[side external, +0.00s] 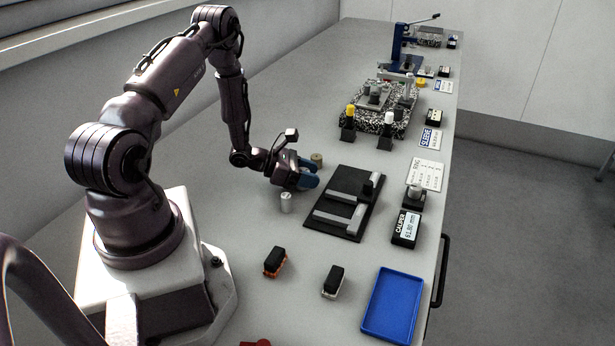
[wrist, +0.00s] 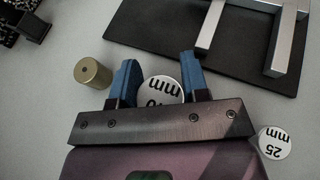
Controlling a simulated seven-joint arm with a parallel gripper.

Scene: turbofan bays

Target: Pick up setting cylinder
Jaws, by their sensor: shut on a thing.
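My gripper (side external: 308,174) is low over the bench, beside the black caliper fixture. In the wrist view its blue fingers (wrist: 158,72) are shut on a setting cylinder (wrist: 161,88) with a white top. Its printed label ends in "0 mm"; the rest is partly hidden by the gripper. The fingers hide this cylinder in the side view, and I cannot tell whether it touches the bench. A second setting cylinder, marked 25 mm (wrist: 274,142), stands apart to the right in the wrist view; it also shows in the side view (side external: 286,202).
A brass cylinder (wrist: 93,73) stands close left of the fingers in the wrist view. The black fixture plate (side external: 333,222) with grey bars lies right of my gripper. A blue tray (side external: 393,338) and two small black-topped blocks (side external: 275,262) are nearer the camera.

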